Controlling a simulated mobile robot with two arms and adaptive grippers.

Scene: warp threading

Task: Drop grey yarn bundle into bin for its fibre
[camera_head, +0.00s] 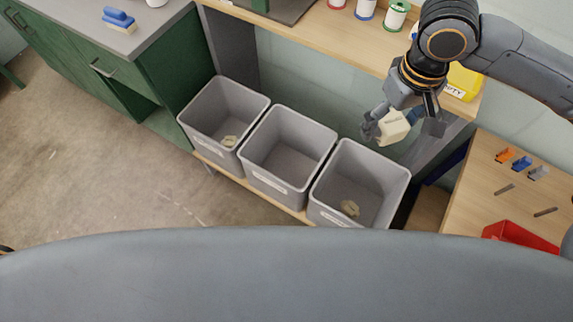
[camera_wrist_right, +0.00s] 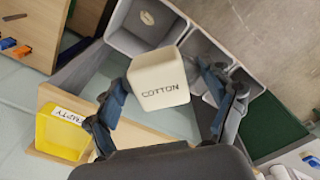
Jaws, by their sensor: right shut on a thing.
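My right gripper (camera_head: 402,124) is shut on a cream block (camera_head: 393,128), held in the air beside and above the right end of the bin row. In the right wrist view the block (camera_wrist_right: 158,78) sits between the two fingers and its face reads COTTON. I see no clearly grey yarn bundle. Three grey bins stand in a row: left bin (camera_head: 196,112), middle bin (camera_head: 262,178) and right bin (camera_head: 385,205). A small pale bundle (camera_head: 229,141) lies in the left bin and a beige one (camera_head: 349,208) in the right bin. The middle bin looks empty. My left gripper is out of view.
A wooden shelf (camera_head: 300,32) with spools runs behind the bins. A yellow container (camera_head: 463,82) marked EMPTY is near my right arm. A wooden table (camera_head: 480,200) with coloured clips and a red tray (camera_head: 520,237) is at right. Green cabinets (camera_head: 160,60) stand at left.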

